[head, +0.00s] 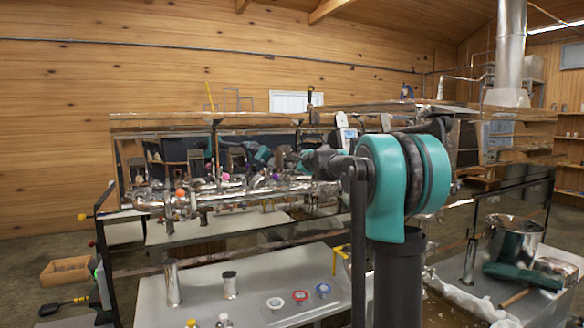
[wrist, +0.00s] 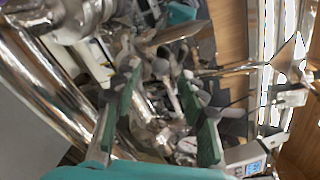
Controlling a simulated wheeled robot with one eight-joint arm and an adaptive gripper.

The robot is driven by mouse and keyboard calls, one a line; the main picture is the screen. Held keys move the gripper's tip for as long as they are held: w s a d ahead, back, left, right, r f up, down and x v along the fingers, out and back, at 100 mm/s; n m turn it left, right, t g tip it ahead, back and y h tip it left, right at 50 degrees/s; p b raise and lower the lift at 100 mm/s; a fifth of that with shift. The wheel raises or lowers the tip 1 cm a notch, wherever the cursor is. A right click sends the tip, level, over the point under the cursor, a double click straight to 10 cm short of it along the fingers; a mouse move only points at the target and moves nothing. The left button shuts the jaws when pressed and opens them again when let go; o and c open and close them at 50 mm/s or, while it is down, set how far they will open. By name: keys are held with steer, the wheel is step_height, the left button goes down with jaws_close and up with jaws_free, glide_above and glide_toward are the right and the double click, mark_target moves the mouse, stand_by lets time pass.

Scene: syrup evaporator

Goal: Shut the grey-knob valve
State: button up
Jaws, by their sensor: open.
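My gripper (wrist: 158,82) is open in the wrist view, with its two green-padded fingers apart. A rounded grey piece (wrist: 161,67) shows between the fingertips; it may be the grey knob, but I cannot tell for sure or see contact. Shiny metal piping (wrist: 150,125) lies behind and between the fingers. In the head view the shiny pipe run (head: 235,190) carries several small coloured knobs, among them an orange one (head: 180,192). My arm reaches to the right end of this pipe and hides that part. No grey knob is clearly seen there, and the valve's position cannot be told.
A grey bench (head: 245,265) in front holds metal cylinders (head: 172,283) and coloured rings (head: 300,296). A metal pot (head: 512,242) stands at the right. A wooden crate (head: 66,271) is on the floor at left. A small display box (wrist: 245,160) is close to the right finger.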

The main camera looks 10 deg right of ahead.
steer(key=shift+x, duration=1.5)
jaws_close()
